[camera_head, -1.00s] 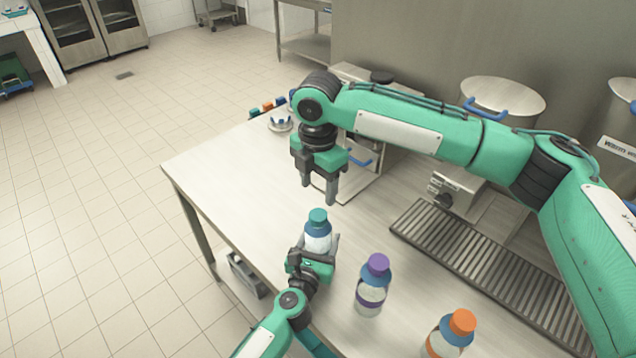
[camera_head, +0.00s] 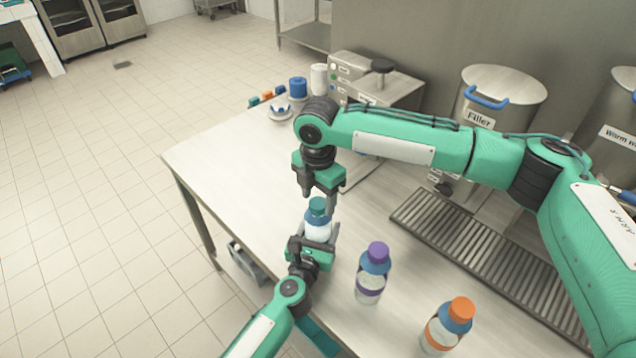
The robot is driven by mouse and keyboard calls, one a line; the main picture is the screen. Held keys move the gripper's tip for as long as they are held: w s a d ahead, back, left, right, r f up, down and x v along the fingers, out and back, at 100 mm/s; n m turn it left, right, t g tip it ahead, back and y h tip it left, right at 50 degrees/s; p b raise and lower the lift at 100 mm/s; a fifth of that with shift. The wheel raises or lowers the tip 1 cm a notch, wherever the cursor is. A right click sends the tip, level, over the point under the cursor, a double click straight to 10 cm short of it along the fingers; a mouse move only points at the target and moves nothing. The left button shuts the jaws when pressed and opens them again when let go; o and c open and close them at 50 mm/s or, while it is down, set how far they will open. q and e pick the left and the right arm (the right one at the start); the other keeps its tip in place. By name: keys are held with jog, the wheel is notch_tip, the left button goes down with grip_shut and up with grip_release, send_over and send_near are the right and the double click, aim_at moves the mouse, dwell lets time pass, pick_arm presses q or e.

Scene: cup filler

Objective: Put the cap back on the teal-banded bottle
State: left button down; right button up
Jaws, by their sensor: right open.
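The bottle with the teal cap (camera_head: 317,228) stands near the table's front edge, with a blue shoulder and white body; its band is hidden by the gripper. The teal cap (camera_head: 318,206) sits on its top; I cannot tell if it is screwed tight. My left gripper (camera_head: 318,243) is around the bottle's body from the front, fingers on both sides, and appears shut on it. My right gripper (camera_head: 320,200) points down over the bottle, open, its fingertips beside the cap; I cannot tell if they touch it.
A purple-capped bottle (camera_head: 373,273) and an orange-capped bottle (camera_head: 447,326) stand to the right. A slatted drip grate (camera_head: 480,255) and the filler tank (camera_head: 500,98) lie behind them. Small caps (camera_head: 267,97) and a dish (camera_head: 280,115) are at the back left. The table's left part is clear.

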jog(key=shift+f, duration=0.45)
jog(key=shift+c, duration=0.3)
jog(key=c, duration=1)
jog(key=o, duration=1.2)
notch_tip(320, 180, up, 12)
jog(key=shift+r, duration=0.1)
